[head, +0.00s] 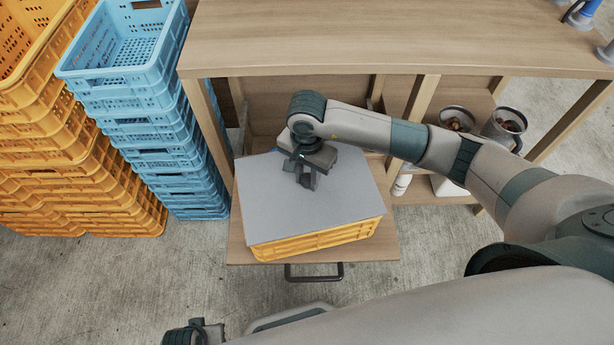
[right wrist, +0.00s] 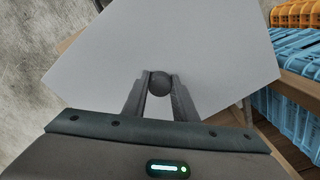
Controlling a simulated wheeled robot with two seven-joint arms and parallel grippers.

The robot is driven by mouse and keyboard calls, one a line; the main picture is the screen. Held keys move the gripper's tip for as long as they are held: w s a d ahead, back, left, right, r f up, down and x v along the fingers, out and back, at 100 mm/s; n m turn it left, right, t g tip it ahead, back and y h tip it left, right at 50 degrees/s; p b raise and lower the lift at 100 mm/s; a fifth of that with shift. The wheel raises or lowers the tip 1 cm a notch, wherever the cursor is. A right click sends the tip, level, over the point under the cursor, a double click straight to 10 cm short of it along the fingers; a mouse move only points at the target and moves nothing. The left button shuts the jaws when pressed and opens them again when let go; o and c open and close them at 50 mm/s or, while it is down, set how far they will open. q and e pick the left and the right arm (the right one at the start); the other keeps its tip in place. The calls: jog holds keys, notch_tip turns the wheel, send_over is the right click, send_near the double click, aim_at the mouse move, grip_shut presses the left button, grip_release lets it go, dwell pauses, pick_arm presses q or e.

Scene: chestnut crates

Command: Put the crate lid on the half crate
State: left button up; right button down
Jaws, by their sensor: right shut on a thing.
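The crate lid (head: 275,207) is a flat grey panel with a dark round knob (right wrist: 159,84) in its middle. It lies over the orange half crate (head: 315,242), roughly in line with its sides; I cannot tell whether it touches the rim all round. The crate's front wall shows below the lid, and its inside is hidden. My right gripper (head: 306,178) is shut on the lid's knob from above. The lid also fills much of the right wrist view (right wrist: 205,45). Part of what looks like my left gripper (head: 195,334) shows at the bottom edge, its jaws unclear.
The half crate stands on a pulled-out wooden board (head: 385,247) with a dark handle (head: 314,276), under a wooden tabletop (head: 400,40). Stacked blue crates (head: 160,130) and orange crates (head: 75,195) stand at left. Two containers (head: 505,125) sit on a shelf at right.

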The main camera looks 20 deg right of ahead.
jog(key=shift+f+b, duration=0.15)
jog(key=shift+b, duration=0.3)
dwell(0.6)
jog(key=c, duration=1.4)
grip_release()
jog(key=shift+o, duration=0.2)
notch_tip(320, 180, up, 17)
jog(key=shift+r, duration=0.2)
